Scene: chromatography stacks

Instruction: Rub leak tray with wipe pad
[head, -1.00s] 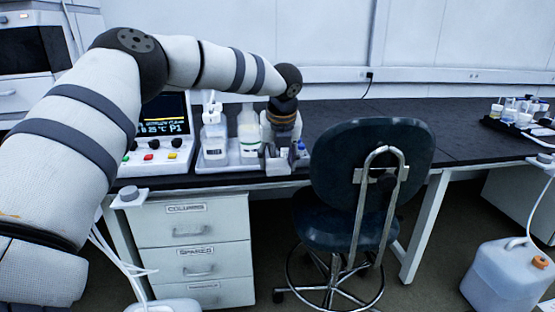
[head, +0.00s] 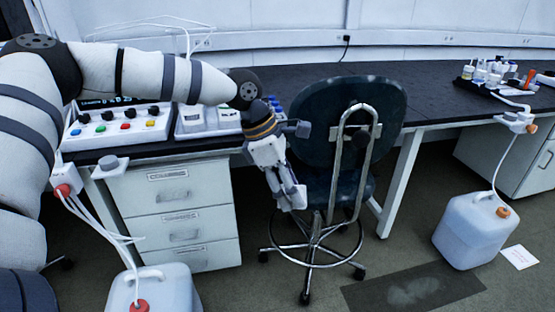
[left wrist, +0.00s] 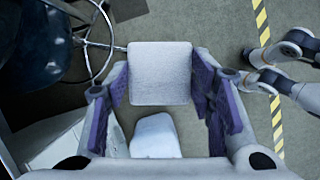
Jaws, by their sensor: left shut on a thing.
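My left gripper (head: 292,196) points down in front of the chair, clear of the bench. In the left wrist view its purple-padded fingers (left wrist: 160,88) are shut on a pale grey wipe pad (left wrist: 160,62), a flat square. The pad also shows small in the head view (head: 297,199). A dark flat rectangle (head: 452,290) with a pale smear lies on the floor at lower right, apart from the pad; I cannot tell for sure that it is the leak tray. In the left wrist view my right gripper (left wrist: 258,70) is at the right; its opening is unclear.
The dark chair (head: 335,115) stands close behind the left gripper. White drawers (head: 182,245) and the bench (head: 420,88) are behind. White canisters stand on the floor at left (head: 165,290) and right (head: 470,232), with tubes. A control panel (head: 120,130) sits on the bench.

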